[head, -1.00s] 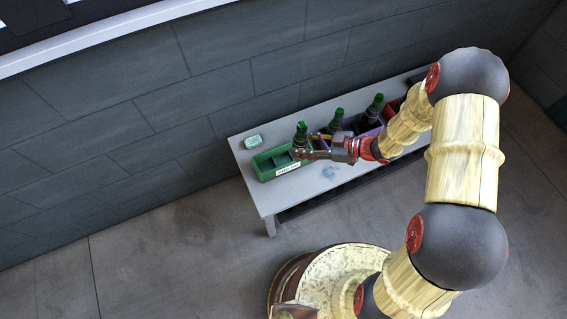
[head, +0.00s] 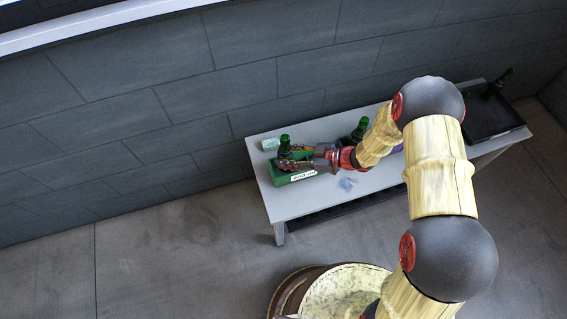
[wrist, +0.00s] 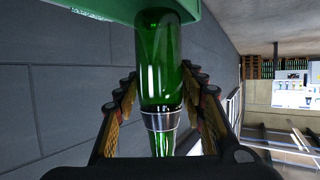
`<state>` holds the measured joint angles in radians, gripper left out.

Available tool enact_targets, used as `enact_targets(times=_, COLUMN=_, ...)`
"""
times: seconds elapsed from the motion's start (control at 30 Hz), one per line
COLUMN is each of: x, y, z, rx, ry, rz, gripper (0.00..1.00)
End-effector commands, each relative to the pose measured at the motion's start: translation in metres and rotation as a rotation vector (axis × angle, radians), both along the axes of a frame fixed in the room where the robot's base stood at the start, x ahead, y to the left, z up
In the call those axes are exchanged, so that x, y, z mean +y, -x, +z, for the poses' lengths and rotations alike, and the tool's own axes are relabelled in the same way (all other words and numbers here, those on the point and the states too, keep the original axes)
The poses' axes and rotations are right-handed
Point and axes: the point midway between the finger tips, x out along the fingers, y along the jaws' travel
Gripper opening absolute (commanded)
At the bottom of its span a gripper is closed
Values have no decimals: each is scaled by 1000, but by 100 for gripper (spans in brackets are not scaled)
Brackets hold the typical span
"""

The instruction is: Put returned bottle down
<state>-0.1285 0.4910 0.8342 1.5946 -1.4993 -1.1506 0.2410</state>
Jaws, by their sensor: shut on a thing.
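A green glass bottle (wrist: 160,70) with a silver band at its neck is between my gripper's fingers in the wrist view. My gripper (head: 294,162) is shut on it. In the head view the bottle's dark green top (head: 284,141) stands about upright over the green crate (head: 306,179), which has a white label on its front. In the wrist view the green crate wall (wrist: 90,8) meets the bottle's base end at the top edge. I cannot tell whether the base touches the crate floor. The fingers hide part of the crate.
The grey bench (head: 300,206) runs along the dark tiled wall. A small pale green box (head: 270,144) lies behind the crate. Another bottle (head: 360,128) is partly behind my arm. A black tray (head: 490,122) with a bottle (head: 497,84) is at the far right.

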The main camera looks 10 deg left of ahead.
Motion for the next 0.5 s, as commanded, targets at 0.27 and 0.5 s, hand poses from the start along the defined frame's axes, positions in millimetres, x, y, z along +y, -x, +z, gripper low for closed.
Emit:
enact_targets(times=0.27, x=13, y=-2, z=-16, rx=-1, ry=-1, rz=1, gripper=8)
enact_targets(times=0.5, x=13, y=-3, z=-47, rx=0, ry=-1, rz=-1, gripper=8)
